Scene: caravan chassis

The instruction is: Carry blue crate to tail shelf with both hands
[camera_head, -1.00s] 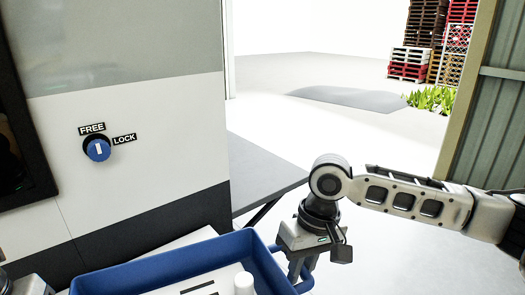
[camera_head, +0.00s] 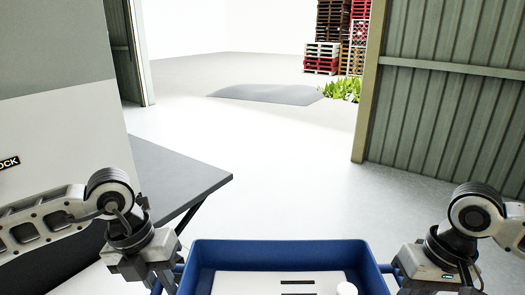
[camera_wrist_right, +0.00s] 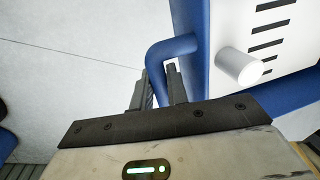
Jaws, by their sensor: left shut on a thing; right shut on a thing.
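The blue crate (camera_head: 283,244) is at the bottom centre of the head view, held in front of me, and its lower part is cut off. A white panel with dark slots and a white cylinder (camera_head: 346,288) are inside it. My left gripper (camera_head: 172,281) is shut on the crate's left handle. My right gripper (camera_head: 402,277) is shut on its right side; the right wrist view shows the fingers (camera_wrist_right: 163,88) at the blue handle loop (camera_wrist_right: 168,48). A dark grey shelf (camera_head: 180,168) juts from the white caravan body at left, beyond the left gripper.
The white caravan wall (camera_head: 60,135) stands at left with part of a lock label. A green corrugated door (camera_head: 445,110) stands at right. Pale floor (camera_head: 275,165) lies open between them. Stacked pallets (camera_head: 335,40) and green plants (camera_head: 343,89) are far back.

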